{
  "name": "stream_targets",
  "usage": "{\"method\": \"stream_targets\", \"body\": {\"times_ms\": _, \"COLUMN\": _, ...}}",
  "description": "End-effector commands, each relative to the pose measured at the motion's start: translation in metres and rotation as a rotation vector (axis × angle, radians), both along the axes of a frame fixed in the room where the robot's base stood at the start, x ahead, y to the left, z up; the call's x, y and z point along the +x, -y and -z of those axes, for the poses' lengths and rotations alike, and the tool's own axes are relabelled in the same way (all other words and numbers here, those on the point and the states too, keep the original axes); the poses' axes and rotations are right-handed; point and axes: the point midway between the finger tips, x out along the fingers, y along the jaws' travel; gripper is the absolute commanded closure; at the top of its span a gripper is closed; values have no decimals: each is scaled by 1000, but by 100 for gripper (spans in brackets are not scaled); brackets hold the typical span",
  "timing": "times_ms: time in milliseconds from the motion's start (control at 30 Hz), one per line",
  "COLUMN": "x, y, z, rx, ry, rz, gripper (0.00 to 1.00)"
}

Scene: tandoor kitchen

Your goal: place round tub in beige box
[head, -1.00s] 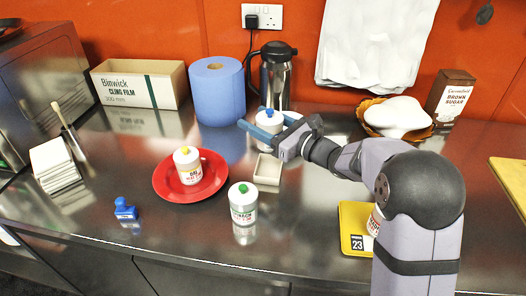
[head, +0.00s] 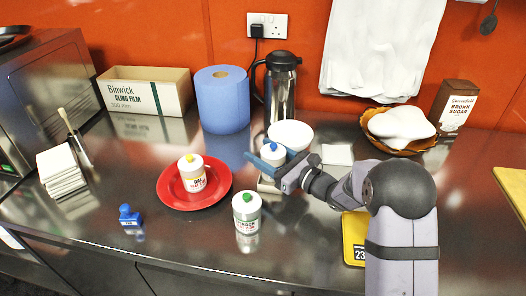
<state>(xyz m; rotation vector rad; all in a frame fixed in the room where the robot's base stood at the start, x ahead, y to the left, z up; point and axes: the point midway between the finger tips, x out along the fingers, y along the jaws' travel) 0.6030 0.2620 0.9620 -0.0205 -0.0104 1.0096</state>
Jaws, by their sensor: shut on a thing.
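My gripper (head: 268,160) is shut on a white round tub with a blue knob on top (head: 273,149). The fingers hide part of the tub. The small open beige box (head: 265,185) is directly below and in front of the tub, mostly covered by my gripper. I cannot tell whether the tub's base is inside the box or just above it. A tub with a yellow knob (head: 191,172) stands on a red plate (head: 170,197) to the left. A tub with a green knob (head: 246,212) stands on the counter in front.
A white bowl (head: 290,134) sits right behind the held tub, before a steel jug (head: 281,88). A blue paper roll (head: 222,99) and cling film box (head: 146,92) stand behind left. A yellow tray (head: 353,238) is at right. The front counter is clear beside a blue stamp (head: 129,215).

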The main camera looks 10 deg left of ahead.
Motion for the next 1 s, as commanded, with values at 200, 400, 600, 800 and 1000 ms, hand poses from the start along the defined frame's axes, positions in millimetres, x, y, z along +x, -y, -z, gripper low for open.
{"method": "stream_targets", "body": {"times_ms": 200, "x": 0, "y": 0, "z": -1, "rx": 1, "ry": 3, "rz": 0, "gripper": 76}}
{"method": "stream_targets", "body": {"times_ms": 400, "x": 0, "y": 0, "z": 2, "rx": 0, "ry": 0, "rz": 0, "gripper": 27}}
{"method": "stream_targets", "body": {"times_ms": 600, "x": 0, "y": 0, "z": 2, "rx": 1, "ry": 1, "rz": 0, "gripper": 27}}
{"method": "stream_targets", "body": {"times_ms": 800, "x": 0, "y": 0, "z": -2, "rx": 1, "ry": 1, "rz": 0, "gripper": 27}}
{"method": "stream_targets", "body": {"times_ms": 1000, "x": -10, "y": 19, "z": 1, "rx": 0, "ry": 1, "rz": 3, "gripper": 27}}
